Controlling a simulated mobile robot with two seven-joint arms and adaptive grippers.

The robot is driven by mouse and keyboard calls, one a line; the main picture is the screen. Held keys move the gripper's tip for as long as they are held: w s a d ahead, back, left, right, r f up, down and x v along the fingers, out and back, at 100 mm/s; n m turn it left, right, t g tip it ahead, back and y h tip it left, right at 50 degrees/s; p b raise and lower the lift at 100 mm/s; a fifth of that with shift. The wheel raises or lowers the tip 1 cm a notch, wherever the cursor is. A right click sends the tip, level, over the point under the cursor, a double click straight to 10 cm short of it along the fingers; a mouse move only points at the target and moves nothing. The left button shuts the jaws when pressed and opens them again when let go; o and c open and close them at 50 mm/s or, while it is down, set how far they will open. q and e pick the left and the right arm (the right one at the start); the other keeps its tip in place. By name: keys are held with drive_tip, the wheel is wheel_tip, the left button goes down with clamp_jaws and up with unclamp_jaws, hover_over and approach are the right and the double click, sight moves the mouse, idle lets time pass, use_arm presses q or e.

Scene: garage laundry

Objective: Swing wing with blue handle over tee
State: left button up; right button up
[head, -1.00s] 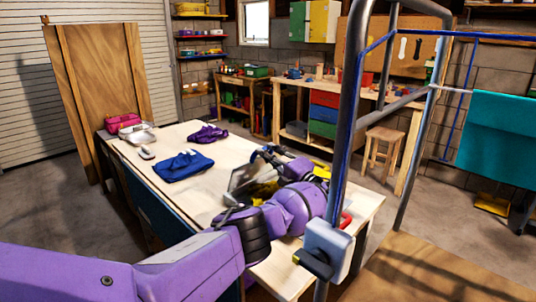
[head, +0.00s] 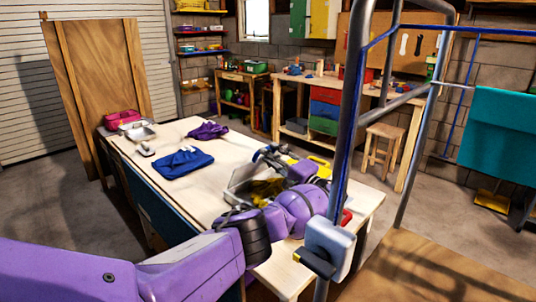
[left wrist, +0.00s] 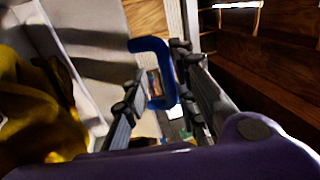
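A yellow tee (head: 268,187) lies on the table, partly hidden behind my left arm. It also shows as a yellow cloth at the left of the left wrist view (left wrist: 38,110). A pale grey board piece (head: 240,184), which may be the wing, shows beside the yellow cloth and looks tilted. The blue handle (left wrist: 166,75) is a C-shaped bar in the left wrist view. My left gripper (left wrist: 158,80) has its fingers on either side of this handle. The right finger is close to the bar, and a gap shows on the left finger's side. My right gripper is not in view.
A grey metal post (head: 352,110) stands close in front at right.

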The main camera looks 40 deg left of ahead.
use_arm(q)
drive_tip(key=v, duration=1)
drive_tip(key=shift+d+r, duration=0.1)
